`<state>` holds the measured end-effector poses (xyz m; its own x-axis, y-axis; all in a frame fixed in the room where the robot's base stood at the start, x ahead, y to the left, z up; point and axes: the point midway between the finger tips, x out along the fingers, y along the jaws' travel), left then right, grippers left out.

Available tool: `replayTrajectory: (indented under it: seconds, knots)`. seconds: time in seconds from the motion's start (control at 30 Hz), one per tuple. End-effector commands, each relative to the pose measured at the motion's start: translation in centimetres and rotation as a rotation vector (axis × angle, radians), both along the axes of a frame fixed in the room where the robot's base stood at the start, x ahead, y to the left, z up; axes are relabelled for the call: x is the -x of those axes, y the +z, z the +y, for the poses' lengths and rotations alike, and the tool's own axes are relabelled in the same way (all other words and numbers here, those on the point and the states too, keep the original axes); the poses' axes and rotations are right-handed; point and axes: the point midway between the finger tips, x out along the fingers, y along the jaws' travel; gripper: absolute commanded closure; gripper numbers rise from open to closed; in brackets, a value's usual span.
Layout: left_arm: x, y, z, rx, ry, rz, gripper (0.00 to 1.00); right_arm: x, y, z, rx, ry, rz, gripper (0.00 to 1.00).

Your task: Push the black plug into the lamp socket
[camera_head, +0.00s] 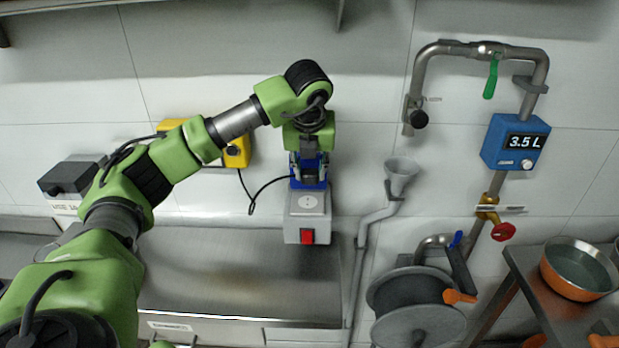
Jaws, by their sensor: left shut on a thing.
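My left gripper (309,180), with blue fingers, points down in front of the wall near the middle of the view. It is shut on the black plug, which is mostly hidden between the fingers. A thin black cable (251,200) runs from the yellow box (237,152) on the wall, loops down, and rises to the gripper. Just below the fingers is a pale grey box with a round socket face (308,203) and a red switch (307,237). I cannot tell whether it is the lamp socket or whether the plug touches it. My right gripper is not in view.
A steel counter (240,275) lies below. A grey funnel with a pipe (401,175) is right of the socket box. Further right are a hose reel (415,305), a pipe with a blue display (515,142), and an orange bowl (578,268). A dark box (70,176) is at left.

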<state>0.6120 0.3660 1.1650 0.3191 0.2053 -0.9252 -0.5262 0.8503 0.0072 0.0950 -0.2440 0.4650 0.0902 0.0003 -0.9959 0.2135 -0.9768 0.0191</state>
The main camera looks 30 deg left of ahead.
Motion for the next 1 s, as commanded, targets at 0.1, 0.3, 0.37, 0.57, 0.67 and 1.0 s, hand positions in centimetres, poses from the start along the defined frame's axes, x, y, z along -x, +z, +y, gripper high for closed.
replayTrajectory:
  seconds: [0.1,0.3,0.37,0.57,0.67,1.0]
  knots:
    - [-0.2,0.3,0.2,-0.001,-0.003,-0.002,0.90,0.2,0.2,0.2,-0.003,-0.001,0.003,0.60]
    - [-0.2,0.2,0.2,-0.002,-0.004,-0.001,0.90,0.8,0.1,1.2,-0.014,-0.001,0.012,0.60]
    - [-0.2,0.2,0.2,-0.002,-0.004,-0.001,0.90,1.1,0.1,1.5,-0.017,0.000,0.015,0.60]
    - [-0.2,0.0,0.1,-0.002,-0.004,-0.001,0.90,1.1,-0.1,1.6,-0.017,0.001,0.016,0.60]
    - [-0.2,-0.5,0.1,-0.002,-0.004,-0.001,0.90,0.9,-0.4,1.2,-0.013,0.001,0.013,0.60]
    - [-0.2,-3.4,0.2,-0.003,-0.005,-0.001,0.90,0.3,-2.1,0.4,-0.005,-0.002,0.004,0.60]
